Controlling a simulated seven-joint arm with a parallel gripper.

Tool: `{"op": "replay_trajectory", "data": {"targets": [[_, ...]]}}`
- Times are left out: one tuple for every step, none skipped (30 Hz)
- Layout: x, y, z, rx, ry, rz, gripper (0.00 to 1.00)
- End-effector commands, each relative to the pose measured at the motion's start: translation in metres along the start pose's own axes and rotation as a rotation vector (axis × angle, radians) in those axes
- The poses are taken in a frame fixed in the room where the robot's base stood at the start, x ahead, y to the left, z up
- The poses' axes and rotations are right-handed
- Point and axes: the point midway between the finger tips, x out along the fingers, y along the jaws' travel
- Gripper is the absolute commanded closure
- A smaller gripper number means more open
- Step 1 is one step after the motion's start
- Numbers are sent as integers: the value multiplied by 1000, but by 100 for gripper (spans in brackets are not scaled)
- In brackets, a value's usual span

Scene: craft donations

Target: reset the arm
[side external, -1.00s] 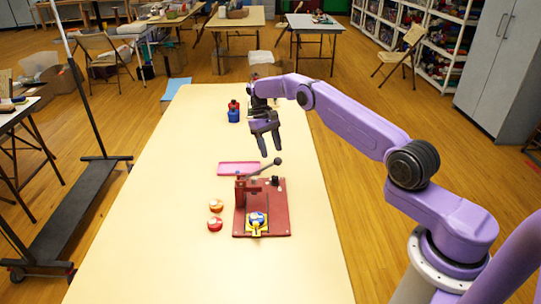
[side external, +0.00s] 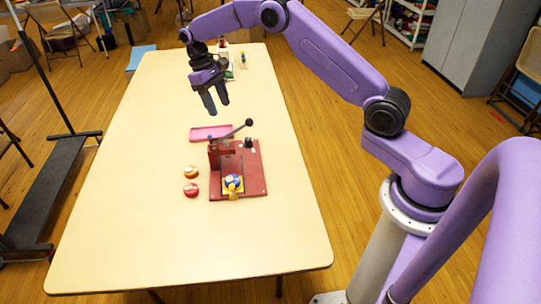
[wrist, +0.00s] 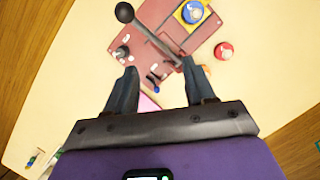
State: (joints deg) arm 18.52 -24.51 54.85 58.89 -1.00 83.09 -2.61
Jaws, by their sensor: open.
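My gripper (side external: 218,106) is open and empty, its fingers pointing down above the table, a little beyond the pink tray in the side view. In the wrist view the two fingers (wrist: 160,86) stand well apart with nothing held between them. No other object is named by the task.
Below is a red press (side external: 256,172) with a raised lever (side external: 234,131) and a blue round piece (side external: 233,180) in its yellow holder. A pink tray (side external: 197,134), orange piece (side external: 191,171) and red piece (side external: 190,190) lie nearby. Small items stand farther back. The front table is clear.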

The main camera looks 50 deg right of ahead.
Motion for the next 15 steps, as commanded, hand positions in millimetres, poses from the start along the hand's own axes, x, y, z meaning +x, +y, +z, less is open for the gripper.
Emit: {"op": "replay_trajectory", "data": {"targets": [[-10,-17,11,-40,16,12,46],[-14,-26,18,-62,24,19,46],[-19,-38,27,-93,36,27,46],[-23,-47,35,-115,43,33,46],[-26,-56,43,-139,53,39,46],[-29,-66,54,-169,62,47,46],[-32,-75,63,-192,71,52,46],[-34,-82,72,-214,78,58,46],[-36,-92,85,-245,91,64,46],[-38,-98,95,-268,98,69,46],[-39,-105,106,-292,106,74,46],[-40,-113,120,-322,117,79,46],[-40,-119,131,-346,125,83,46],[-40,-124,142,-369,133,87,46],[-40,-130,157,-400,143,92,46]]}}
